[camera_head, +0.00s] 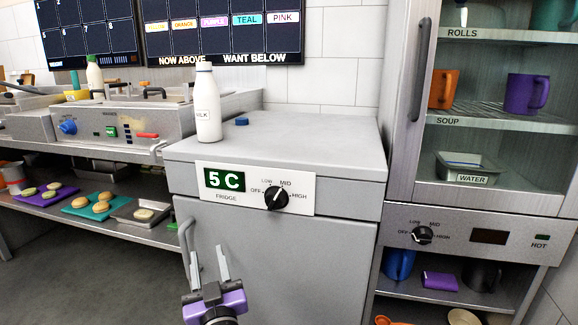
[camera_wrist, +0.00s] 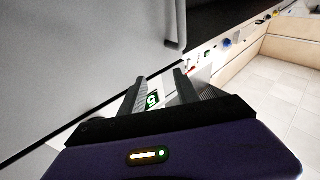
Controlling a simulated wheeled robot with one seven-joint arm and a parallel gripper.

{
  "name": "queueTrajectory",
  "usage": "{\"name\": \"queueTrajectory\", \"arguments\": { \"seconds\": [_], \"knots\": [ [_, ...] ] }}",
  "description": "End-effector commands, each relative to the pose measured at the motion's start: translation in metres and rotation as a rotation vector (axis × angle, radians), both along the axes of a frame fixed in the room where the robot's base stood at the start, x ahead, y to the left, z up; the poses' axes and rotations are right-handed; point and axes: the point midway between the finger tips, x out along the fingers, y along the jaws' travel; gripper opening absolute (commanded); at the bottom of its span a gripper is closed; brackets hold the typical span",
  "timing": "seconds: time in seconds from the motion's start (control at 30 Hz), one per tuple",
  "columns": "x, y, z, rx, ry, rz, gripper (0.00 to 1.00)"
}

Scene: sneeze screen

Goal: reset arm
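My gripper (camera_head: 208,268) is in front of the grey fridge (camera_head: 320,262), low and beside its vertical door handle (camera_head: 187,243) in the head view. Its two fingers stand apart with nothing between them. In the wrist view my gripper (camera_wrist: 160,83) also shows its fingers spread, with the green fridge display (camera_wrist: 153,98) visible beyond them. The fridge door looks shut. I cannot tell whether a finger touches the handle.
A white milk bottle (camera_head: 207,103) and a blue cap (camera_head: 242,122) are on the fridge top. A glass-door cabinet (camera_head: 500,108) stands at right. At left are a counter (camera_head: 40,130) and a shelf with food trays (camera_head: 95,205). Open floor (camera_head: 110,285) lies lower left.

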Motion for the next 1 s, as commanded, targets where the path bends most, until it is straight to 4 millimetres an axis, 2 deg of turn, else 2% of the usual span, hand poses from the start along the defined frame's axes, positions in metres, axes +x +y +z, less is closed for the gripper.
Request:
{"name": "queueTrajectory", "arguments": {
  "seconds": [0.03, 0.27, 0.5, 0.8, 1.0],
  "knots": [
    [-0.006, -0.02, -0.006, -0.019, -0.02, -0.009, 0.38],
    [-0.049, -0.106, -0.031, -0.086, -0.089, -0.029, 0.38],
    [-0.113, -0.185, -0.061, -0.144, -0.101, -0.039, 0.38],
    [-0.21, -0.263, -0.089, -0.176, -0.04, -0.055, 0.38],
    [-0.279, -0.301, -0.099, -0.167, 0.038, -0.08, 0.38]
  ]
}}
